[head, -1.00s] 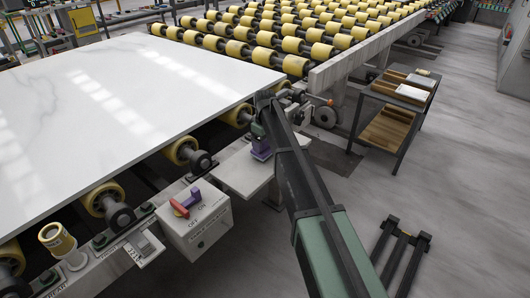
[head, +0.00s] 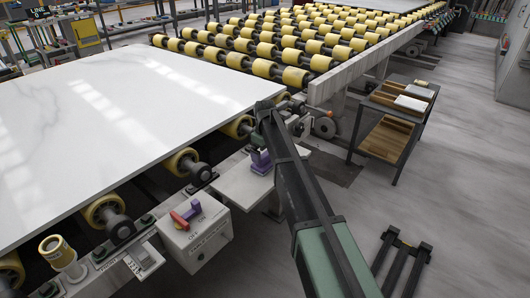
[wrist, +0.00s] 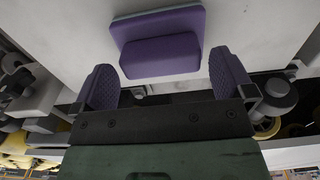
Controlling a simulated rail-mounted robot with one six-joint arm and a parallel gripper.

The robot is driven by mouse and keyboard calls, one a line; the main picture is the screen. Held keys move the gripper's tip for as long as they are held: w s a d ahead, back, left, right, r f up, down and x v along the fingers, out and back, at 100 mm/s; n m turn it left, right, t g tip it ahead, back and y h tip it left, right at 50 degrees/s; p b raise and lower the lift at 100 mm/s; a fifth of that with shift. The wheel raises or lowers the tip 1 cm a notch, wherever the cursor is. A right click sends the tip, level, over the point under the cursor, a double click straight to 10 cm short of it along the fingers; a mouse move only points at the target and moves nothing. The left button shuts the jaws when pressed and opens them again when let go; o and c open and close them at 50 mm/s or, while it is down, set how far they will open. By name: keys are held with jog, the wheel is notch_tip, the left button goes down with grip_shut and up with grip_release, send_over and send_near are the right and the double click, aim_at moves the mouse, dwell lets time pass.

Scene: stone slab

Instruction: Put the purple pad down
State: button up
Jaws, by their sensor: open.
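The purple pad (head: 261,163) is on the pale shelf (head: 236,187) beside the slab line, partly behind my arm in the head view. In the wrist view the pad (wrist: 158,22) shows as a flat plate with a thicker purple block on it, against the pale surface. My gripper (wrist: 165,82) is open, with one ridged purple finger on each side. The block lies just ahead of the fingers, with a visible gap on either side. In the head view my arm hides the fingers.
A white stone slab (head: 130,120) lies on yellow rollers at the left. A grey control box (head: 195,235) with a red and purple switch stands near the shelf. A cart (head: 395,125) with wooden trays stands at the right. The floor between is mostly clear.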

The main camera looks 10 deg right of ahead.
aim_at(265, 155)
notch_tip(265, 155, up, 10)
jog(key=p, duration=0.9)
jog(key=s+m, duration=0.8)
jog(key=s, duration=2.7)
jog(key=r+p, duration=0.4)
jog(key=r, duration=0.1)
jog(key=shift+w, duration=0.2)
jog(key=shift+f, duration=0.1)
